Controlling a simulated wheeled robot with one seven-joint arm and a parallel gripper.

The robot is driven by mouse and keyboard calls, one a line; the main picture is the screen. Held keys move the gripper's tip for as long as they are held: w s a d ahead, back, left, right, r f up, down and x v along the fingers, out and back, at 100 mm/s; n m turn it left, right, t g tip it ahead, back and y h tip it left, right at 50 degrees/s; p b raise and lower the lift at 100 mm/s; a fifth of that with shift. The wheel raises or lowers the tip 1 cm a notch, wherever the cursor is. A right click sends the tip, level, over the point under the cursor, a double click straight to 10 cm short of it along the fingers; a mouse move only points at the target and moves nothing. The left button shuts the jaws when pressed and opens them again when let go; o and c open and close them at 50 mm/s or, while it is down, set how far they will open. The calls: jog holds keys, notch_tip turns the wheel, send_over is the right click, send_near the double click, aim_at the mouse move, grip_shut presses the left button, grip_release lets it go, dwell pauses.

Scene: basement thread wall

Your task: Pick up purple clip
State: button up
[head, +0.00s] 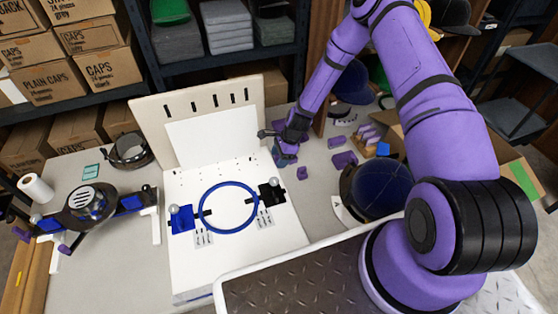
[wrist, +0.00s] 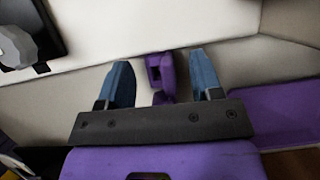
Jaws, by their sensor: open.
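A small purple clip (head: 302,173) lies on the grey table just right of the white board in the head view. My gripper (head: 286,160) is above the table at the board's right edge, close to the clip and slightly behind it. In the wrist view my gripper (wrist: 163,76) is open, with its two blue fingers apart. A purple clip (wrist: 160,76) with a dark opening shows between the fingers, with gaps on both sides. The gripper's dark bar hides the clip's near end.
The white board (head: 180,262) with a blue hoop (head: 203,218) stands left of my gripper. Other purple pieces (head: 344,160) lie to the right, near a dark blue cap (head: 378,190). A black clamp (head: 271,191) sits on the board's right side.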

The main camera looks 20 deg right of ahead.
jog(key=shift+c, duration=0.4)
jog(key=c, duration=0.9)
jog(key=shift+r, duration=0.1)
notch_tip(320, 180, up, 10)
